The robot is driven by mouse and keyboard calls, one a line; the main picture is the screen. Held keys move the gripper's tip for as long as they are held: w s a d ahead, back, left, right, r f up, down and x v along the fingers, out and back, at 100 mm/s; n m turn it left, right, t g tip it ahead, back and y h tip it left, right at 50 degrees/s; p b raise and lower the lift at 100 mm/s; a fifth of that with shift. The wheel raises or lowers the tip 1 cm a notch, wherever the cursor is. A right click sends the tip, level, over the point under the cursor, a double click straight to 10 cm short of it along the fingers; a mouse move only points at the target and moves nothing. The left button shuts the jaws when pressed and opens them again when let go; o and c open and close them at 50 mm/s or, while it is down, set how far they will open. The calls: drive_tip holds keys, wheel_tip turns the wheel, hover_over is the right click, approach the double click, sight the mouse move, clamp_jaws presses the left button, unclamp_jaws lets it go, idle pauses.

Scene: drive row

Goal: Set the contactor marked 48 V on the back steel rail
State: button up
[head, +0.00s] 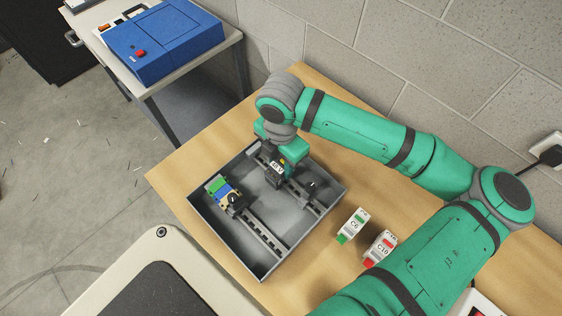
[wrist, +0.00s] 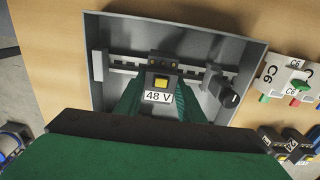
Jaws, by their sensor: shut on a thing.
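The black contactor marked 48 V (head: 276,168) has a yellow patch and a white label. It also shows in the wrist view (wrist: 161,84). My gripper (head: 283,160) is shut on its sides and holds it at the back steel rail (wrist: 120,71), roughly upright. The rail passes behind the contactor in the wrist view; I cannot tell whether the two touch. A black knob switch (head: 309,187) sits on the back rail to the right of the contactor, with a gap between. The front steel rail (head: 262,236) runs parallel, nearer me.
A grey tray (head: 318,217) with raised walls holds both rails. Green and blue blocks (head: 218,187) and a black knobbed device (head: 235,201) sit on the front rail. Breakers C6 (head: 351,225) and C16 (head: 380,247) stand right of the tray. A blue case (head: 165,40) is on another table.

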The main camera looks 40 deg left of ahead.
drive_tip(key=shift+f, duration=0.15)
drive_tip(key=o, duration=1.4)
wheel_tip(320, 180, up, 9)
drive_tip(key=shift+r, duration=0.9)
drive_tip(key=shift+w+d, duration=0.1)
drive_tip(key=shift+d, duration=0.05)
